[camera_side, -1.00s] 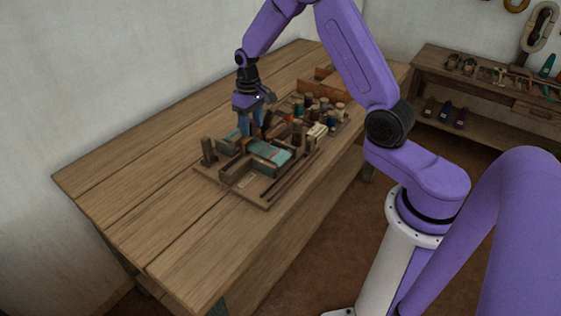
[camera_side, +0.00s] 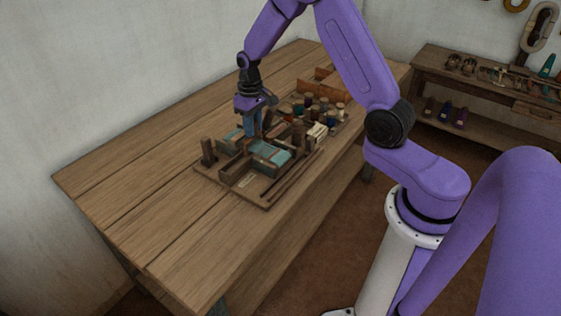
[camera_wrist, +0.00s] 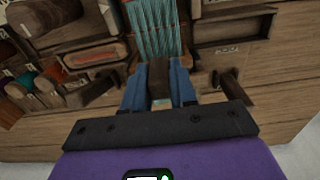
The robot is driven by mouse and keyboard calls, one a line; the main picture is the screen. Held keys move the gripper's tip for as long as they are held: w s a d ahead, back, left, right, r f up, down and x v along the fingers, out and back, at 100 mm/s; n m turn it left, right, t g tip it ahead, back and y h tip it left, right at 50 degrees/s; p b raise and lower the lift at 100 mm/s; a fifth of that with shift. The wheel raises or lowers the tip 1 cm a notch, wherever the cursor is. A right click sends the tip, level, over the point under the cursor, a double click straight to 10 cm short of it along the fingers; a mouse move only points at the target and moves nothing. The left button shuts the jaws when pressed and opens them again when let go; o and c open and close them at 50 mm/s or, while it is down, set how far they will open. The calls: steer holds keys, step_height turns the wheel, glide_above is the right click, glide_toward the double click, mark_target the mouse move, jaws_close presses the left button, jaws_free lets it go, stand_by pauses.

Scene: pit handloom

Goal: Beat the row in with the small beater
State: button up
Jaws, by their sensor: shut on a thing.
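My gripper (camera_side: 254,124) is over the small loom on the table, its blue fingers pointing down. In the wrist view the fingers (camera_wrist: 157,70) are shut on a brown wooden piece, the small beater (camera_wrist: 158,82). Teal warp threads (camera_wrist: 154,24) run away from the beater's far end. In the side view the teal cloth on the loom (camera_side: 268,154) shows just in front of the fingers. The beater's lower edge is hidden, so I cannot tell whether it touches the woven row.
Several thread spools (camera_side: 312,112) stand on the board to the right of the loom. An upright wooden post (camera_side: 208,152) rises at its left. A wooden box (camera_side: 327,82) sits at the back. The table's near left part (camera_side: 150,215) is clear.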

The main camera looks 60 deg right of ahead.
steer(key=s, duration=0.8)
stand_by(0.7)
steer(key=shift+w, duration=0.15)
steer(key=shift+w, duration=3.8)
steer(key=o, duration=0.9)
steer(key=shift+c, duration=0.2)
steer(key=shift+r, duration=3.25)
